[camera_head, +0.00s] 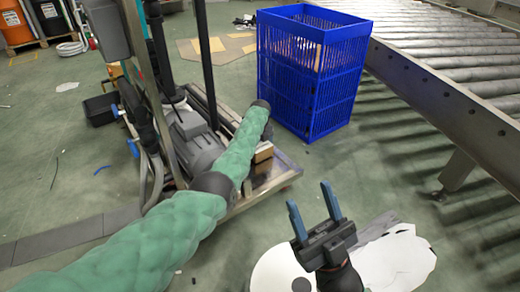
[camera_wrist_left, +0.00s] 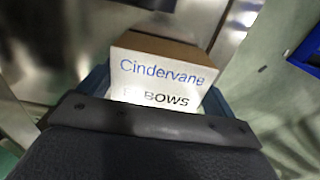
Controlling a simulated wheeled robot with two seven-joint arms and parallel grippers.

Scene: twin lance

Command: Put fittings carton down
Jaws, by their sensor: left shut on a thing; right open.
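The fittings carton (camera_wrist_left: 160,82) is a small brown box with a white label reading "Cindervane" and "ELBOWS", partly covered by the gripper. In the left wrist view my left gripper (camera_wrist_left: 155,98) is shut on it, one blue finger at each side. In the head view my green left arm hides the left gripper; a brown box edge (camera_head: 264,152), apparently this carton, shows beside the forearm over a metal platform (camera_head: 270,178). Whether it touches the platform I cannot tell. My right gripper (camera_head: 312,205) is open and empty, blue fingers apart, at the lower middle.
A tall blue crate (camera_head: 310,85) stands on the floor beyond the platform. A roller conveyor (camera_head: 455,80) runs along the right. A wheeled machine with a mast (camera_head: 200,60) stands left of the platform. White sheets (camera_head: 395,262) lie near my right gripper.

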